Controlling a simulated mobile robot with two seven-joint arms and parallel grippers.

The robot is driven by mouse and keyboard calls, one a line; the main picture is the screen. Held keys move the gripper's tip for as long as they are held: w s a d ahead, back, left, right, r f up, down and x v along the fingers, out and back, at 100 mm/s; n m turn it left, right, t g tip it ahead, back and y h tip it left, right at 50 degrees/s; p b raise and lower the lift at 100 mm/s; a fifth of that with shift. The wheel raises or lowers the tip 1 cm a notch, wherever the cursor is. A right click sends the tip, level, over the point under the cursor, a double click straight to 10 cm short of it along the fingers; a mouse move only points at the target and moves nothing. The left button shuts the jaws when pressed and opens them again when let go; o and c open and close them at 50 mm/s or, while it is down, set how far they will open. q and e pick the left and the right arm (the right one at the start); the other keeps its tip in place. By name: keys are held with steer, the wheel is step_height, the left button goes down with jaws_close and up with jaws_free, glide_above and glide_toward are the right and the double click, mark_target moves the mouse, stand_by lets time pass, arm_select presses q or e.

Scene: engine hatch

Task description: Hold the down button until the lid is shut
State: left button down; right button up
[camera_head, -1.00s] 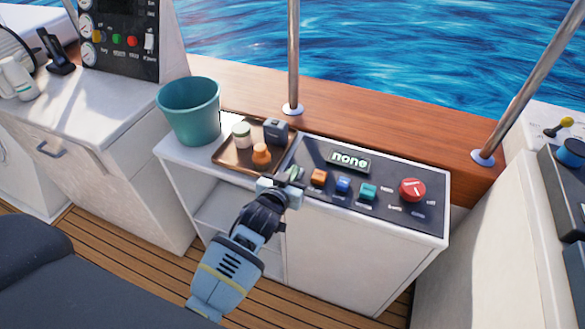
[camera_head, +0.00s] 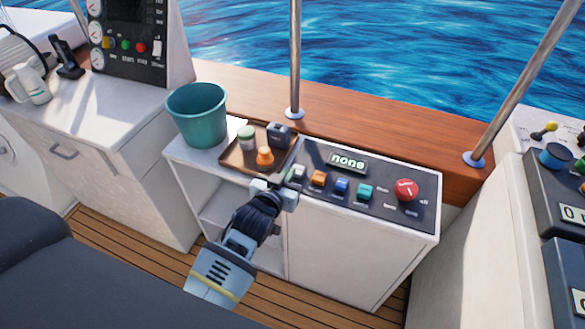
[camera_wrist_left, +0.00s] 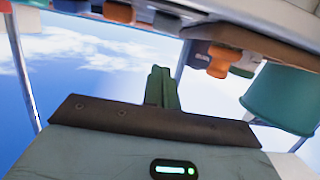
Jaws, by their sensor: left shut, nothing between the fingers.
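The control panel (camera_head: 325,190) carries a row of buttons: a white one (camera_head: 298,172), an orange one (camera_head: 319,178), a blue one (camera_head: 342,186) and a teal one (camera_head: 365,192). Their labels are too small to read, so I cannot tell which is the down button. My left gripper (camera_head: 290,184) is shut and empty at the panel's front left edge, just in front of the white button. In the left wrist view its closed fingers (camera_wrist_left: 162,88) appear apart from the buttons. I cannot make out the lid. My right gripper is not in view.
A display (camera_head: 348,162) reads "none", and a red knob (camera_head: 405,189) sits at the panel's right. Left of the panel are a tray (camera_head: 236,160) with small items and a teal bucket (camera_head: 197,115). A metal post (camera_head: 295,60) stands behind.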

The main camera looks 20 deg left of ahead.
arm_select(q)
steer(key=v, duration=0.5)
steer(key=shift+s+r, duration=0.1)
steer(key=shift+s, duration=0.05)
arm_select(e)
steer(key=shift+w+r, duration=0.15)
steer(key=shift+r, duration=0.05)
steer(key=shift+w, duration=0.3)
